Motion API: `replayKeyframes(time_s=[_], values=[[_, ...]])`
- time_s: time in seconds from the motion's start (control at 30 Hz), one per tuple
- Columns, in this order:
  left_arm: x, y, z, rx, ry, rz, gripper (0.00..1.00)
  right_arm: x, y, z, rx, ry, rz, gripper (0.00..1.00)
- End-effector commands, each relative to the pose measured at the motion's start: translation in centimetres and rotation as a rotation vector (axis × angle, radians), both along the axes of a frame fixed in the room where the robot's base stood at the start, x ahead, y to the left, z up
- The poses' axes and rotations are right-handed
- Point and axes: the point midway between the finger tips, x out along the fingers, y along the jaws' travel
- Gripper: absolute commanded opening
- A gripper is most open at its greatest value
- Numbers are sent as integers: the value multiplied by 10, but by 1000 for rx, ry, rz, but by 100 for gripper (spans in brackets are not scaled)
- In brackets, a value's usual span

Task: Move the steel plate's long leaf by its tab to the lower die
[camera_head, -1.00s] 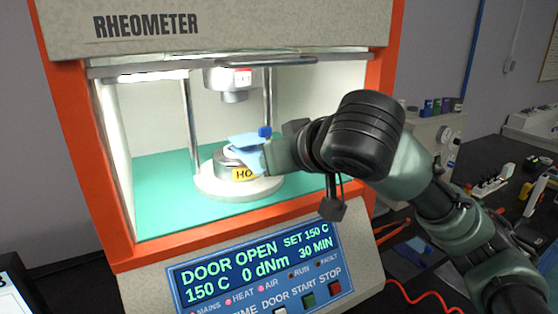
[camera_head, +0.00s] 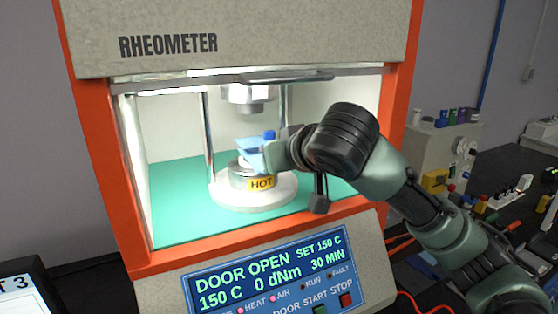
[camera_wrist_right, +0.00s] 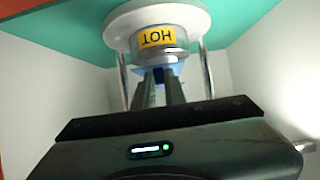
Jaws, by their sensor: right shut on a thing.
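A light blue leaf (camera_head: 249,145) with a darker blue tab (camera_head: 269,135) is at the top of the lower die (camera_head: 238,182), inside the open rheometer chamber. My right gripper (camera_head: 270,155) reaches in from the right and is shut on the leaf at its tab end. Whether the leaf touches the die is not clear. In the right wrist view the closed fingers (camera_wrist_right: 161,86) point at the die (camera_wrist_right: 175,57), with blue (camera_wrist_right: 147,71) showing at their tips. The die has a yellow HOT label. My left gripper is not in view.
The upper die (camera_head: 250,97) hangs above the leaf, between metal columns (camera_head: 206,130). The orange frame (camera_head: 398,130) borders the opening close to my right arm. The panel display (camera_head: 265,272) reads DOOR OPEN. A cluttered dark bench (camera_head: 510,175) lies at the right.

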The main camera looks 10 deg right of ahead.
Motion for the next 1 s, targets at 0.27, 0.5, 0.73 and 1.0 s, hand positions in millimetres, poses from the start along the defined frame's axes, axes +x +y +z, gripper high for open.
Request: replayKeyframes(time_s=[0.27, 0.5, 0.73, 1.0], values=[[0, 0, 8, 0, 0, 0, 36, 17, 3, 2, 1, -1, 0, 0], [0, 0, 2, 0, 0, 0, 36, 20, 4, -11, 0, 0, 0, 0], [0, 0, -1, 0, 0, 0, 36, 20, 4, -17, 0, -2, 0, 0], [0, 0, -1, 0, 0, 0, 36, 20, 4, -18, 0, -2, 0, 0]])
